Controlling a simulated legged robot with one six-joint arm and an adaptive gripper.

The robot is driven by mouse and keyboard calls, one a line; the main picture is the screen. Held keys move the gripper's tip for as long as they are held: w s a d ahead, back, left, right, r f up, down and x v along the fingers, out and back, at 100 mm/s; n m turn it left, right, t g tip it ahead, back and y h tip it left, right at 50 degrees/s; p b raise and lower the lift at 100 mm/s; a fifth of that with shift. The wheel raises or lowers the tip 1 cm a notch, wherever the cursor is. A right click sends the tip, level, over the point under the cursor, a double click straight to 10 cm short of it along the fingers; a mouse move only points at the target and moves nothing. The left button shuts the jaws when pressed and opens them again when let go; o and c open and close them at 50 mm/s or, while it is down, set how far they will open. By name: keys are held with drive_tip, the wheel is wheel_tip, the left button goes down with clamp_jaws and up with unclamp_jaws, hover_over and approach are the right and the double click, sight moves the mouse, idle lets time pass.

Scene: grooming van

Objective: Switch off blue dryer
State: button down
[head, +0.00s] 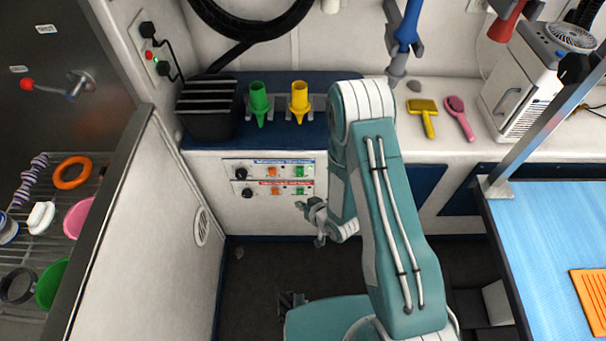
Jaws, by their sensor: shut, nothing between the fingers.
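A blue dryer (406,30) hangs nozzle down in a grey holder on the back wall. A white control panel (258,180) on the counter's front has two rows. The upper row has a blue label strip (284,161), a black knob (241,173), an orange switch (272,172) and a green switch (299,171). The lower row has a red label strip (288,183) and the same kinds of controls. My gripper (308,211) is shut and empty, just below and right of the panel. I cannot tell whether it touches anything. The switch positions are too small to read.
A red dryer (506,22) hangs at the upper right. Green (259,100) and yellow (299,98) nozzles and a black bin (208,108) stand above the panel. A white partition (165,220) bounds the left; a blue-topped table (545,235) stands right. Dark floor lies below.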

sight(300, 172)
drive_tip(key=shift+a, duration=0.15)
drive_tip(key=w+f, duration=0.1)
drive_tip(key=w, duration=0.7)
drive_tip(key=shift+w+d+f, duration=0.2)
drive_tip(key=shift+w, duration=0.2)
idle(1.2)
drive_tip(key=shift+w, duration=0.35)
drive_tip(key=shift+w, duration=0.4)
idle(0.5)
drive_tip(key=shift+s, duration=0.1)
drive_tip(key=shift+s+r, duration=0.1)
drive_tip(key=shift+s, duration=0.6)
